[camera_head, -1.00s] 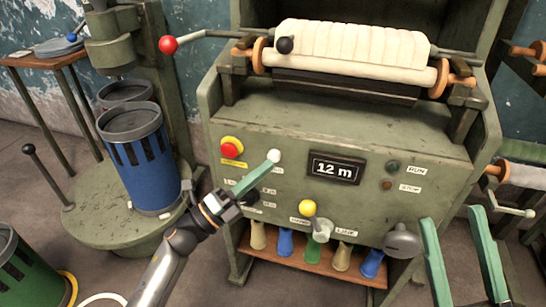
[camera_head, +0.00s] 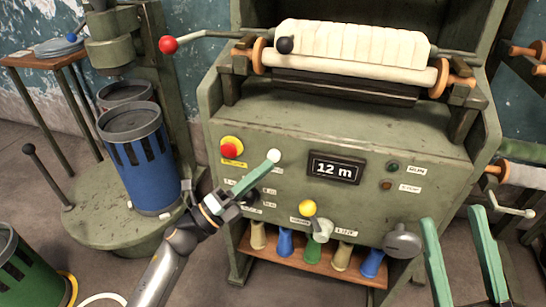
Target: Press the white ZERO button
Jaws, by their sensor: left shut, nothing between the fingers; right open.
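The white button (camera_head: 274,156) is a small round knob on the green machine's front panel (camera_head: 330,215), left of the dark display (camera_head: 335,169) that reads "12 m". My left gripper (camera_head: 268,165) is shut and empty, and its green fingertips reach the lower edge of the white button. I cannot tell whether they press it or only lie in front of it. The fingers cover part of the panel and its labels below. My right gripper (camera_head: 462,235) is open and empty at the lower right, its two green fingers wide apart, away from the panel.
A red button (camera_head: 232,144) sits left of the white one. A white roll (camera_head: 350,45) lies on top. A blue slotted bin (camera_head: 142,165) stands at left.

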